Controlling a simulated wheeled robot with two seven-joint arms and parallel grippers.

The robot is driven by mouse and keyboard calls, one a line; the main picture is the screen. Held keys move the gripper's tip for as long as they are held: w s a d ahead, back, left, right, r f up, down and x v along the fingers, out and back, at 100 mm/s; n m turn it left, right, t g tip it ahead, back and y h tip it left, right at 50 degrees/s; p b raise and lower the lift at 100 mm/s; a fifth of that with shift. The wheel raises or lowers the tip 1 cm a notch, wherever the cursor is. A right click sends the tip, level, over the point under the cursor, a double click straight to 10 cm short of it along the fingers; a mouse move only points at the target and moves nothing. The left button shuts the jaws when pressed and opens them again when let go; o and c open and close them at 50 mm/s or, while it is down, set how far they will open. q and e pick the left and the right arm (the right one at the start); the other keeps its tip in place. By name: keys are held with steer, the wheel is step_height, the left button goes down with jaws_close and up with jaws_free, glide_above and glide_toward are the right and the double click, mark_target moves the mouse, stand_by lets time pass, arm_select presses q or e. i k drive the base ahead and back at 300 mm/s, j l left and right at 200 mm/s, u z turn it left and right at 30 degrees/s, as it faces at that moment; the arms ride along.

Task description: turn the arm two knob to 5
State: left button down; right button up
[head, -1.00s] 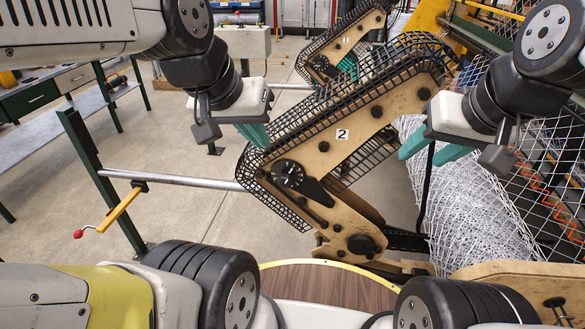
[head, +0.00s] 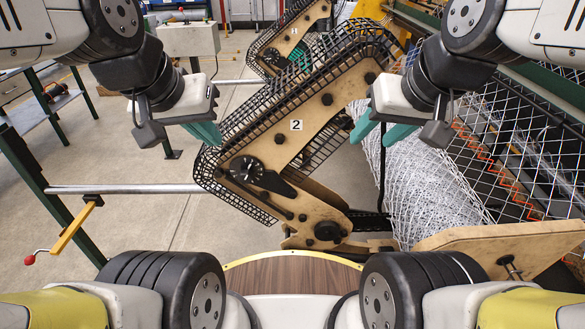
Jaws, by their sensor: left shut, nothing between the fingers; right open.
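The arm two (head: 315,118) is a tan slanted arm with a white "2" label and a black mesh guard, in the middle of the head view. Its black knob (head: 246,169) is a round dial at the arm's lower left; its setting is too small to read. My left gripper (head: 208,134) has teal fingers, is shut and empty, and is above and left of the knob in the picture, apart from it. My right gripper (head: 379,134) has teal fingers, is open and empty, and is to the right of the "2" label.
A second tan arm (head: 298,36) stands behind. A roll of wire mesh (head: 425,190) lies at right beside hanging chain-link. A steel bar (head: 125,189) and a yellow lever with a red knob (head: 68,233) are at left. A round wooden top (head: 292,275) is in front.

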mark_target(245, 177)
steer(key=k+l, duration=0.25)
steer(key=k, duration=0.15)
steer(key=k+l, duration=0.3)
steer(key=k, duration=0.15)
steer(key=u, duration=0.05)
